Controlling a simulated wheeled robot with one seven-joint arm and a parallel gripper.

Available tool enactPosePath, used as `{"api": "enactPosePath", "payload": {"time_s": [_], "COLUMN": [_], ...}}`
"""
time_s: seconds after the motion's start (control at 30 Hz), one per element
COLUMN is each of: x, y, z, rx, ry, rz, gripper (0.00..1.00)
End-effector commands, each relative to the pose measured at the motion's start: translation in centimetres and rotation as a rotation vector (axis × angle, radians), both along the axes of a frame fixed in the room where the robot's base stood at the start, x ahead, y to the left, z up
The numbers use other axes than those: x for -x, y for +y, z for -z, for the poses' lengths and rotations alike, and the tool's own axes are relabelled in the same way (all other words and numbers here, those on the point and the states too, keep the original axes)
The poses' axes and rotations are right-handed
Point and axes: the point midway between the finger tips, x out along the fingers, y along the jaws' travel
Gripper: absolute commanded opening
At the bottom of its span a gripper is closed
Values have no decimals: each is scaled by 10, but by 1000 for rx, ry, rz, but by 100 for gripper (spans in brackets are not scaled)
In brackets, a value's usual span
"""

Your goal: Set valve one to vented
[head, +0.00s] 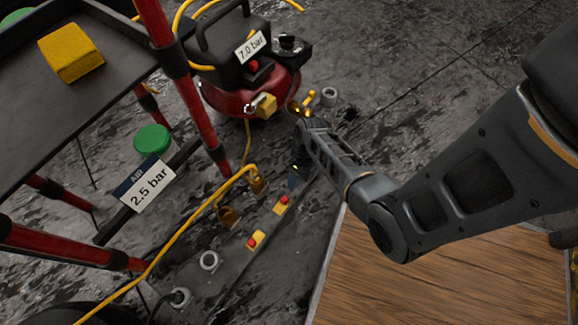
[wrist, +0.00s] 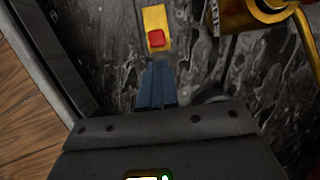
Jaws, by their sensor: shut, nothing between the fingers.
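Brass valves stand on the dark floor, one near the compressor (head: 298,108) and two nearer the cart, the middle one (head: 257,180) and the lower one (head: 228,216). I cannot read which is valve one. A yellow block with a red button (head: 282,204) lies beside the middle valve; it also shows in the wrist view (wrist: 155,30). My gripper (head: 292,186) has its blue fingers shut and empty, pointing at the red button. In the wrist view the fingertips (wrist: 157,64) appear just short of the button; contact cannot be told. Part of a brass valve (wrist: 255,12) shows upper right.
A red compressor (head: 235,100) marked 7.0 bar stands at the top. A cart with red legs (head: 185,100) and a 2.5 bar sign (head: 148,188) is at left. A yellow hose (head: 165,245) crosses the floor. Another button block (head: 256,240) lies lower. A wooden panel (head: 420,275) is lower right.

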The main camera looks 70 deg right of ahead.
Motion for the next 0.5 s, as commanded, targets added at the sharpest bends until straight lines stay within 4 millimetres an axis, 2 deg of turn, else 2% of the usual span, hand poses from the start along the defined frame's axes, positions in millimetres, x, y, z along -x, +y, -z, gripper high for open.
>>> {"api": "enactPosePath", "payload": {"time_s": [0.03, 0.2, 0.33, 0.5], "x": [1, 4, 5, 6], "y": [-5, -16, -22, -27], "z": [-17, -46, -61, -70], "rx": [3, 2, 2, 2], "ry": [-2, -2, -2, -2], "rz": [1, 0, 0, 1], "gripper": [0, 0, 0, 0]}}
